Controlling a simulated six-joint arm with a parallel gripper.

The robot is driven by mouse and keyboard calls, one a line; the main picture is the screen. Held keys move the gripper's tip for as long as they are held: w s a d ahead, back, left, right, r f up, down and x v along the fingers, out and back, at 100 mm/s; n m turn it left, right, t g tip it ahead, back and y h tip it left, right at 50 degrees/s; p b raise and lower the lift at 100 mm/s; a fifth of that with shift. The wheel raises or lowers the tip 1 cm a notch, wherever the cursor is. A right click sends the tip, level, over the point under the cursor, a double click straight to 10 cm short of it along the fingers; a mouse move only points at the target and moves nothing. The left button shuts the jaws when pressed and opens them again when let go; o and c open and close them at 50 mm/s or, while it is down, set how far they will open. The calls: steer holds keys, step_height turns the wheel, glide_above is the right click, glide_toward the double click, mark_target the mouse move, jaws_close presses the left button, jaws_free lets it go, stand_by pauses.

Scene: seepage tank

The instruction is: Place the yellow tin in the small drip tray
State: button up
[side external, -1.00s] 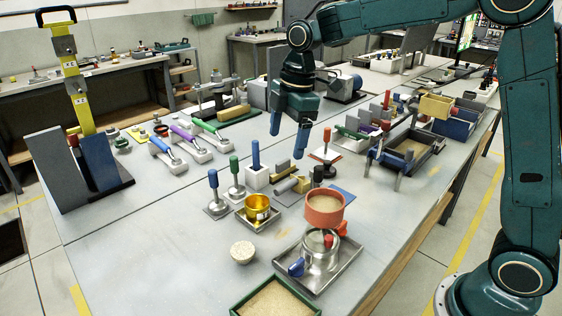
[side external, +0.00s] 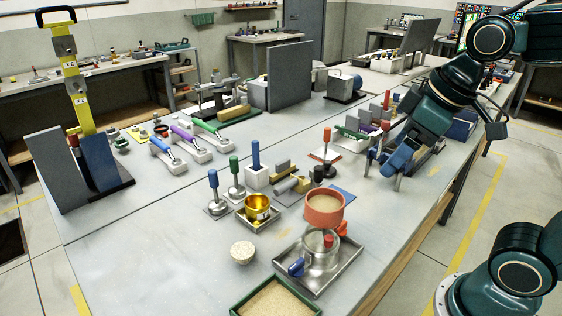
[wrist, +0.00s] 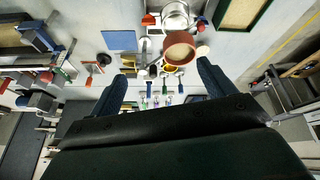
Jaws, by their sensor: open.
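The yellow tin (side external: 257,206) stands upright inside the small drip tray (side external: 249,224), a shallow square metal tray on the near middle of the bench. The tray's rim shows around the tin in the side view. My gripper (side external: 384,168) is open and empty, at the right side of the bench, well apart from the tin and the tray. In the wrist view my gripper's two fingers (wrist: 162,82) are spread with nothing between them. There the tin is small and partly hidden behind the orange pot.
An orange pot (side external: 324,211) and a larger metal tray (side external: 342,262) holding a metal pot are right of the tin. Blue- and green-handled tampers (side external: 214,182) stand behind it. A pale round puck (side external: 243,252) and a green-rimmed sand tray (side external: 240,309) lie nearer. Bench left of these is clear.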

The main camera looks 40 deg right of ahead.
steer(key=s+m, duration=0.1)
steer(key=s+f+m, duration=0.1)
steer(key=s, duration=0.1)
steer(key=s+f, duration=0.1)
steer(key=shift+s+d+f+m+t, duration=0.1)
steer(key=shift+s+d+m+t, duration=0.3)
stand_by(0.4)
